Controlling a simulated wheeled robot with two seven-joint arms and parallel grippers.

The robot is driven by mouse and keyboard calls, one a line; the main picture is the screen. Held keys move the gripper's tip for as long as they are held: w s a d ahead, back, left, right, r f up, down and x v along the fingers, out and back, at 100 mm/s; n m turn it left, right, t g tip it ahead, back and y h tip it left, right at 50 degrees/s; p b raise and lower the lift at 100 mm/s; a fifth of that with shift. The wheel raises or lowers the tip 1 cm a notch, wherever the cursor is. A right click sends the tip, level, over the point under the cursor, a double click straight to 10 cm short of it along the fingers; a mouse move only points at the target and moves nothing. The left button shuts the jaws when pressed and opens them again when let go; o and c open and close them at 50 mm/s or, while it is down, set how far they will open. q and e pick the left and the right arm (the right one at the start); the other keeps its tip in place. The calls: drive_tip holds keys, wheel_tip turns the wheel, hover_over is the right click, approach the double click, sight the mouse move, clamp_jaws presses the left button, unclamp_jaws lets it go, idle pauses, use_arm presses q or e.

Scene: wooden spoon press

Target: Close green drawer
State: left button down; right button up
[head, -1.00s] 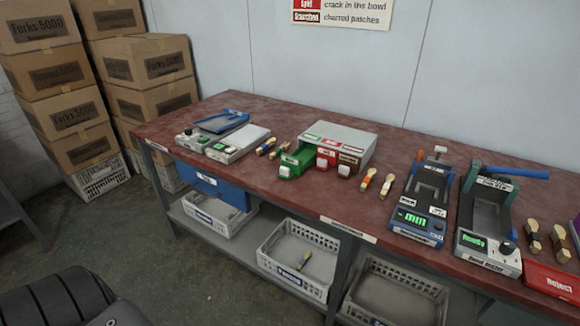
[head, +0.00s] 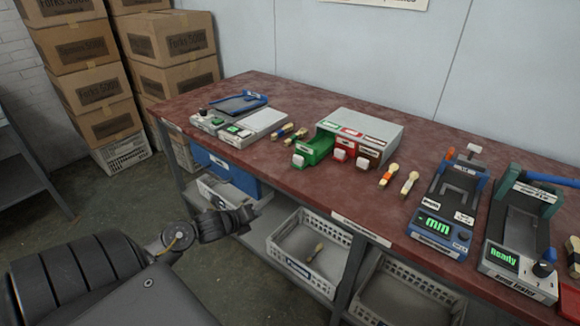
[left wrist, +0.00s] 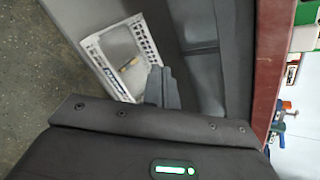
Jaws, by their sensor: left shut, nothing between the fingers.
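The small grey cabinet (head: 375,128) stands on the red table top with its green drawer (head: 313,150) pulled out toward the front edge. The green drawer has a white handle block on its front. The red drawer (head: 345,150) and dark brown drawer (head: 368,158) beside it sit further in. My left gripper (head: 258,212) is in front of the table, below the table top, well apart from the green drawer. Its fingers are together and empty, and also show in the left wrist view (left wrist: 162,84). My right gripper is in neither view.
The red table (head: 240,165) has a blue drawer (head: 225,170) under its left end. White crates (head: 312,238) stand on the shelf below. Spoons, a scale (head: 240,125) and testers (head: 448,215) stand around the cabinet. Boxes (head: 170,45) are stacked behind left.

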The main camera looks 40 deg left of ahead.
use_arm(q)
wheel_tip(320, 180, up, 12)
drive_tip(key=d+r+m+t, duration=0.1)
drive_tip(key=d+m+t, duration=0.1)
drive_tip(key=m, duration=0.5)
drive_tip(key=m+t, duration=0.1)
drive_tip(key=m, duration=0.3)
approach(297, 161)
drive_tip(key=shift+w+a+f+h, duration=0.15)
drive_tip(key=shift+w+f+h, duration=0.05)
drive_tip(key=shift+w+f, duration=0.3)
drive_tip(key=shift+w+a+f+h, duration=0.2)
drive_tip(key=shift+w+f, duration=0.25)
drive_tip(key=shift+w, duration=2.15)
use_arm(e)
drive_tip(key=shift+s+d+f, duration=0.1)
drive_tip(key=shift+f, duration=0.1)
